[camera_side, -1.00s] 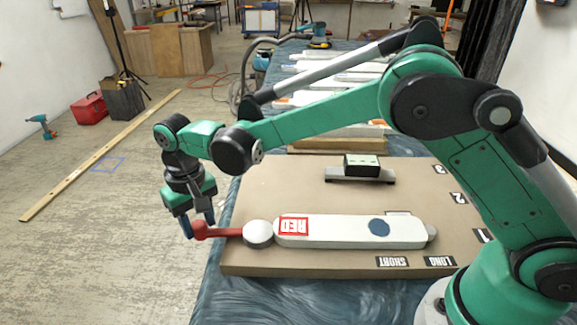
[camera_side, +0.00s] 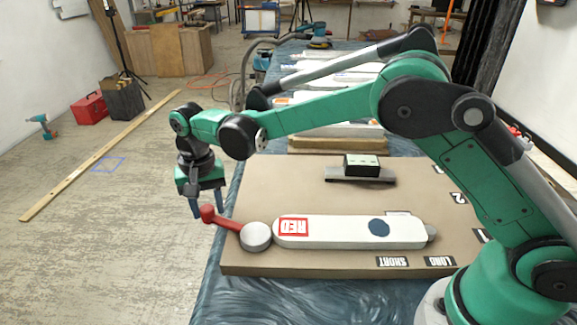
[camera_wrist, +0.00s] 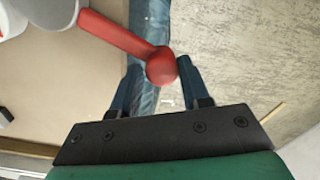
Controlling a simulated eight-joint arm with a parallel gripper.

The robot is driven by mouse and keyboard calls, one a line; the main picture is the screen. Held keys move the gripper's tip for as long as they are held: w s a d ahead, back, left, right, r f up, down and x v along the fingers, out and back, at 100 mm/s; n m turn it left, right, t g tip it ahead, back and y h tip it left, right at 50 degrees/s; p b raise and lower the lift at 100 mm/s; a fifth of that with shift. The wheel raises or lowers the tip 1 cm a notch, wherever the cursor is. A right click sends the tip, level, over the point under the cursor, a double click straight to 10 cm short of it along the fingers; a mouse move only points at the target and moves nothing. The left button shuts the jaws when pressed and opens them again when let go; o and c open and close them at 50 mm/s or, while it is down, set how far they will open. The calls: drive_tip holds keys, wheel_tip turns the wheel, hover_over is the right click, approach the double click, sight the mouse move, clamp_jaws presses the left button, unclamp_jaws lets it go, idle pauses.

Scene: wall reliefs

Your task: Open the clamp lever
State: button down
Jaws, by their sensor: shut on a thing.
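The red clamp lever (camera_side: 226,221) has a round knob at its free end and joins a pale round hub (camera_side: 256,237) at the left end of the white clamp body (camera_side: 340,231). In the side view it points left and slants toward the far side of the board. My gripper (camera_side: 203,210) is at the knob, pointing down. In the wrist view the lever (camera_wrist: 118,35) comes in from upper left, and its knob (camera_wrist: 162,68) is between the fingertips of my gripper (camera_wrist: 160,77). The hub is only partly in the wrist view.
The clamp sits on a brown board (camera_side: 290,190) with LONG, SHORT and number labels. A small dark block with a pale green top (camera_side: 362,164) stands behind the clamp. Several long pale pieces (camera_side: 340,85) lie farther back.

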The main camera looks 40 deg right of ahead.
sight(252, 201)
drive_tip(key=d+m, duration=0.1)
drive_tip(key=m, duration=0.1)
drive_tip(key=d+m, duration=0.1)
drive_tip(key=shift+w+d+m, duration=0.3)
drive_tip(key=shift+d+m, duration=0.05)
drive_tip(key=shift+m, duration=0.05)
drive_tip(key=d+m, duration=0.2)
drive_tip(key=shift+m, duration=0.3)
drive_tip(key=d+m, duration=0.1)
drive_tip(key=s+d+m, duration=0.1)
drive_tip(key=m, duration=0.1)
drive_tip(key=shift+d, duration=0.1)
drive_tip(key=shift+s+d+m, duration=0.2)
drive_tip(key=shift+d+m, duration=0.2)
drive_tip(key=shift+m, duration=0.3)
drive_tip(key=shift+s+d+m, duration=0.2)
drive_tip(key=shift+d+m, duration=0.15)
drive_tip(key=shift+m, duration=0.35)
drive_tip(key=c, duration=0.5)
unclamp_jaws()
drive_tip(key=shift+d, duration=0.1)
drive_tip(key=shift+r, duration=0.1)
